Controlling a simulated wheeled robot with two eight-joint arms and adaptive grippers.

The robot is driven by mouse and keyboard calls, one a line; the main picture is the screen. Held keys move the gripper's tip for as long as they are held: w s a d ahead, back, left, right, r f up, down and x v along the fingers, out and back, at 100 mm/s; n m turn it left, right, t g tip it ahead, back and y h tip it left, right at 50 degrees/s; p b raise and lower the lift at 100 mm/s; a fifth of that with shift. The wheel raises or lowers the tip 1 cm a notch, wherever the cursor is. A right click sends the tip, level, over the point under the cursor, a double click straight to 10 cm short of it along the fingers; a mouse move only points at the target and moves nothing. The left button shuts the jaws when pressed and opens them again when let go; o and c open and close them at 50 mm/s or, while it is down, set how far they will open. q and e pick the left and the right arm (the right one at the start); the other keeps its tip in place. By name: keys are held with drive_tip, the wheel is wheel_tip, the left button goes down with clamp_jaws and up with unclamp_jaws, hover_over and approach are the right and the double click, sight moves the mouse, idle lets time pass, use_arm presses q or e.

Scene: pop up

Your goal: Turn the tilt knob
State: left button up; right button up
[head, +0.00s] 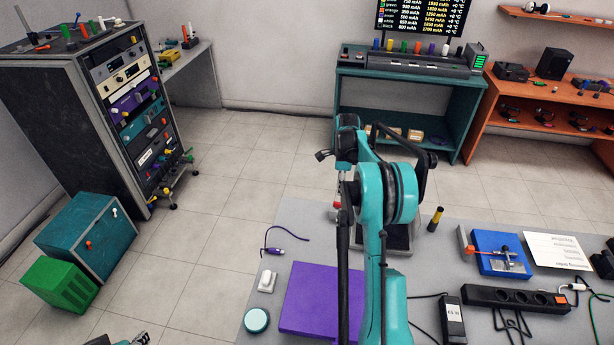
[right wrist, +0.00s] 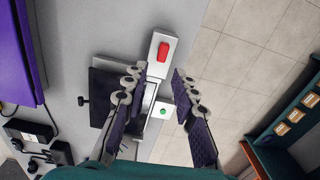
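In the right wrist view, a device on the grey table's edge has a dark flat plate (right wrist: 104,96), a small black knob (right wrist: 82,101) on a short stem at its left, a red switch (right wrist: 164,50) on a pale block and a green button (right wrist: 163,112). I cannot tell for sure which part is the tilt knob. My right gripper (right wrist: 158,74) is open and empty above the device, its fingers apart. In the head view my right arm hides most of the device; part of its dark plate (head: 399,237) shows. Dark parts at the bottom left may be my left gripper (head: 122,341).
The grey table (head: 285,222) carries a purple panel (head: 312,300), a white switch (head: 267,281), a yellow-black cylinder (head: 435,219), a blue device (head: 500,253) and a black power strip (head: 515,299). An equipment rack (head: 95,110) stands left. Floor beyond the table is clear.

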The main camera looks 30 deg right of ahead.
sight(338, 203)
drive_tip(key=shift+w+f+m, duration=0.3)
drive_tip(key=shift+w+f, duration=0.1)
drive_tip(key=shift+f, duration=0.1)
drive_tip(key=shift+s+d+f+b, duration=0.1)
drive_tip(key=shift+f+b, duration=0.3)
drive_tip(key=shift+f, duration=0.15)
wheel_tip(338, 203, down, 7)
drive_tip(key=b, duration=0.4)
drive_tip(key=shift+r, duration=0.2)
use_arm(q)
drive_tip(key=f, duration=0.4)
drive_tip(key=shift+w+a+f, duration=0.15)
drive_tip(key=shift+a+f, duration=0.1)
drive_tip(key=shift+a, duration=0.05)
use_arm(e)
clamp_jaws()
